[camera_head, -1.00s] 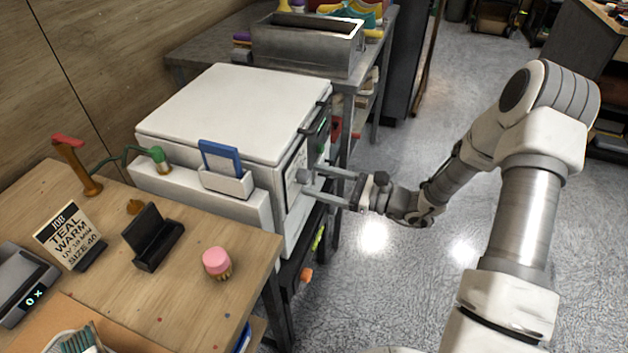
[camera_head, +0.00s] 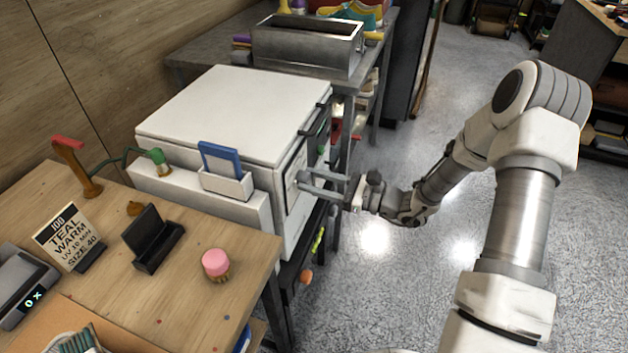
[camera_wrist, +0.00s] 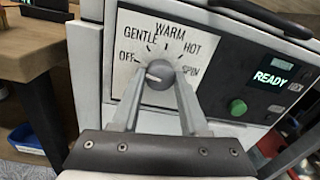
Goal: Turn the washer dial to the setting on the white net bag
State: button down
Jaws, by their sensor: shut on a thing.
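The washer dial (camera_wrist: 161,76) is a round grey knob on a white label panel in the wrist view. Its marks read OFF, GENTLE, WARM, HOT and SPIN. A pale pointer line on the knob points left, towards the OFF side. My gripper (camera_wrist: 159,88) is shut on the dial, one finger on each side. In the head view my gripper (camera_head: 312,184) reaches the front of the white washer (camera_head: 225,112), and its fingers hide the dial. A white mesh item with teal in it (camera_head: 75,343) is cut off at bottom left; I cannot tell if it is the net bag.
A job card (camera_head: 67,235) reading TEAL, WARM, UV 10 MIN, SIZE 40 stands on the wooden table. A READY display (camera_wrist: 272,78) and green button (camera_wrist: 237,107) sit right of the dial. The floor right of the washer is clear.

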jog(key=shift+r+p, duration=0.1)
jog(key=shift+p, duration=0.25)
jog(key=m+p, duration=0.3)
jog(key=shift+r+m+p, duration=0.15)
jog(key=shift+m+p, duration=0.2)
jog(key=shift+m, duration=0.05)
jog(key=m+p, duration=0.3)
jog(key=shift+m, duration=0.3)
jog(key=m+p, duration=0.2)
jog(key=m, duration=0.1)
jog(key=shift+m, duration=0.3)
jog(key=m+p, duration=0.3)
jog(key=m, duration=0.3)
jog(key=shift+g, duration=0.4)
jog(key=m, duration=0.2)
jog(key=m+p, duration=0.1)
jog(key=m, duration=0.3)
jog(key=shift+w+f, duration=0.1)
jog(key=shift+f, duration=0.15)
jog(key=shift+p, duration=0.3)
jog(key=shift+c, duration=2.1)
grip_release()
